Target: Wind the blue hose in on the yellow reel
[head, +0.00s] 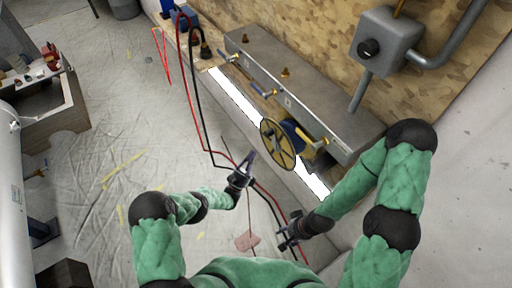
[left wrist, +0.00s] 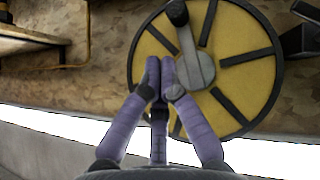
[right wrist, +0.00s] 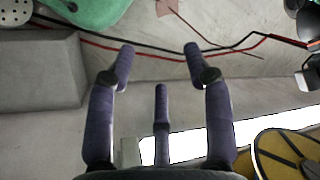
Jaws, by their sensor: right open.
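The yellow reel (head: 271,150) stands upright at the wall unit, with dark spokes and rim. Blue winding (head: 293,132) shows behind its face; I cannot make out a free hose end. My left gripper (head: 250,158) is in front of the reel, its fingers together and empty. In the left wrist view the yellow reel (left wrist: 240,43) fills the upper right; its grey crank arm ends in a dark handle (left wrist: 177,13), beyond the fingertips of my left gripper (left wrist: 160,78). My right gripper (head: 284,240) is low, away from the reel, open and empty; the reel (right wrist: 275,145) shows lower right in the right wrist view.
A grey manifold (head: 300,95) with brass valves runs along the wooden wall, above a bright white strip (head: 236,97). Red and black cables (head: 197,110) hang down and cross the floor near both grippers. A grey box with a pipe (head: 385,40) is upper right. Open sheeted floor (head: 110,120) lies left.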

